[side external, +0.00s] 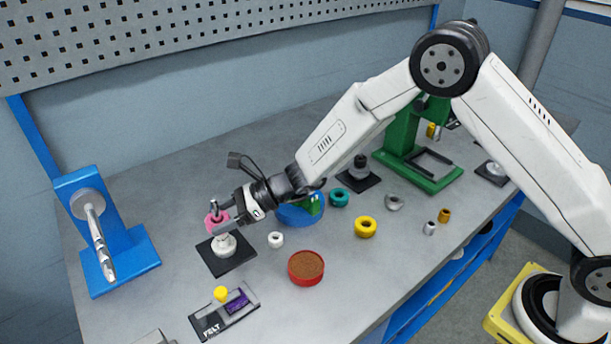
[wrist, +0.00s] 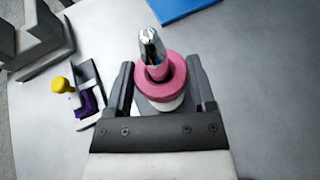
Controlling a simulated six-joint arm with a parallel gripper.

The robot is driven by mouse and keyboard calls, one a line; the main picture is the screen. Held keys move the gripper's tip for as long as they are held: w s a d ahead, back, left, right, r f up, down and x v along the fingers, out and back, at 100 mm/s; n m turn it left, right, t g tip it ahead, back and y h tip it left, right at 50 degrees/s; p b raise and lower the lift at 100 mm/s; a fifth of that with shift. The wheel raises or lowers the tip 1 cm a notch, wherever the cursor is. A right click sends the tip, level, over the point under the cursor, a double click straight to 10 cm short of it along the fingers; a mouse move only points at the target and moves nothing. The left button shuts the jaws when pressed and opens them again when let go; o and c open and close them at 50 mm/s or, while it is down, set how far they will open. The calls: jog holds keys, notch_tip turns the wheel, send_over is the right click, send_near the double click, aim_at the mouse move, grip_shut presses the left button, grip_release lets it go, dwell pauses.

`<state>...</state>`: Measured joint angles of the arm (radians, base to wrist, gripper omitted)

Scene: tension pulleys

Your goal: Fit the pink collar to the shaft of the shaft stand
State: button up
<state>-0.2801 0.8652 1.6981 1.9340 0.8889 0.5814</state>
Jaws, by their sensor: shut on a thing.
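The pink collar (side external: 210,221) is around the upright metal shaft (side external: 214,205) of the shaft stand (side external: 226,262), a stand with a dark square base. The shaft tip shows above the collar. A white part (side external: 223,245) sits lower on the shaft, under the collar. My gripper (side external: 222,224) is shut on the collar. In the wrist view the gripper (wrist: 160,92) has one finger on each side of the collar (wrist: 178,88), and the slotted shaft tip (wrist: 150,42) comes through its hole. How far down the collar sits is hard to tell.
A blue bracket (side external: 75,190) with a drill-like shaft stands left. A white ring (side external: 276,240), red tin (side external: 306,268), blue round container (side external: 300,215) and yellow ring (side external: 366,227) lie to the right. A felt box (side external: 225,312) is in front. A green press (side external: 415,160) stands behind.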

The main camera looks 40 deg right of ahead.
jog(key=shift+s+f, duration=0.1)
jog(key=shift+f, duration=0.2)
jog(key=o, duration=1.2)
jog(key=shift+r, duration=0.1)
jog(key=shift+d, duration=0.15)
jog(key=shift+d+r, duration=0.15)
jog(key=shift+v, duration=3.6)
jog(key=shift+s, duration=0.15)
